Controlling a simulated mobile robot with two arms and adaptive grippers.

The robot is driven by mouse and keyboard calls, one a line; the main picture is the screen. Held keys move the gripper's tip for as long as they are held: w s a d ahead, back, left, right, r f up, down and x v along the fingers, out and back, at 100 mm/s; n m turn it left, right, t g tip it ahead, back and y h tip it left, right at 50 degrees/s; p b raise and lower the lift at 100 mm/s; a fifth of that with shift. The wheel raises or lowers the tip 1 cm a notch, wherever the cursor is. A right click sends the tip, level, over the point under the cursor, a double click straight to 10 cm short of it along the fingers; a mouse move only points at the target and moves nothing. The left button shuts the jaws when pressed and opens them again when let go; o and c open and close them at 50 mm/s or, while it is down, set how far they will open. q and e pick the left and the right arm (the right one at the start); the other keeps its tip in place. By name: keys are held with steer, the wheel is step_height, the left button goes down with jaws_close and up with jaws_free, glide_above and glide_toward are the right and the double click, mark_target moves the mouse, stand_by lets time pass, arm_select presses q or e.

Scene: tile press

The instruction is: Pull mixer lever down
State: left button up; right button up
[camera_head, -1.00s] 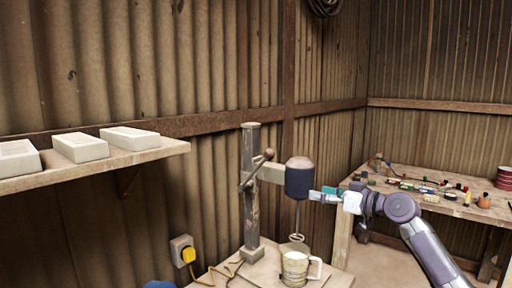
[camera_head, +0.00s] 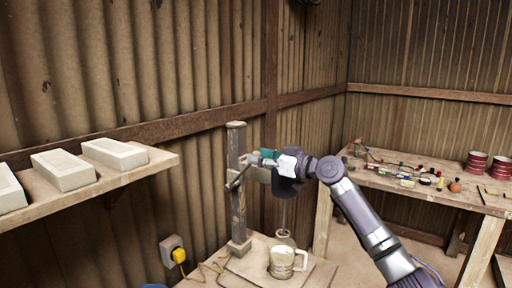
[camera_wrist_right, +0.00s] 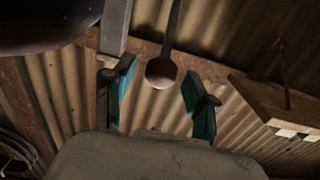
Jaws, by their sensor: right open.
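The mixer stands on a small wooden table, with an upright wooden post (camera_head: 238,205) and a dark motor head (camera_head: 285,185). The head is partly hidden behind my right gripper (camera_head: 262,160). The lever (camera_head: 236,181) slants at the post, its upper end hidden by the gripper. In the right wrist view, the lever's round knob (camera_wrist_right: 161,72) and rod show between the two teal fingertips of my right gripper (camera_wrist_right: 158,100). The fingers are open, with a gap on both sides of the knob. My left gripper is not in view.
A clear mug (camera_head: 283,261) stands under the mixer on the small table (camera_head: 318,280). A shelf (camera_head: 150,166) with pale blocks is at left. A yellow plug (camera_head: 179,255) sits in a wall socket. A cluttered workbench (camera_head: 430,192) stands at right.

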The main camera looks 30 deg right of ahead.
steer(key=shift+x, duration=0.9)
steer(key=shift+c, duration=0.3)
steer(key=shift+s, duration=0.1)
jaws_close()
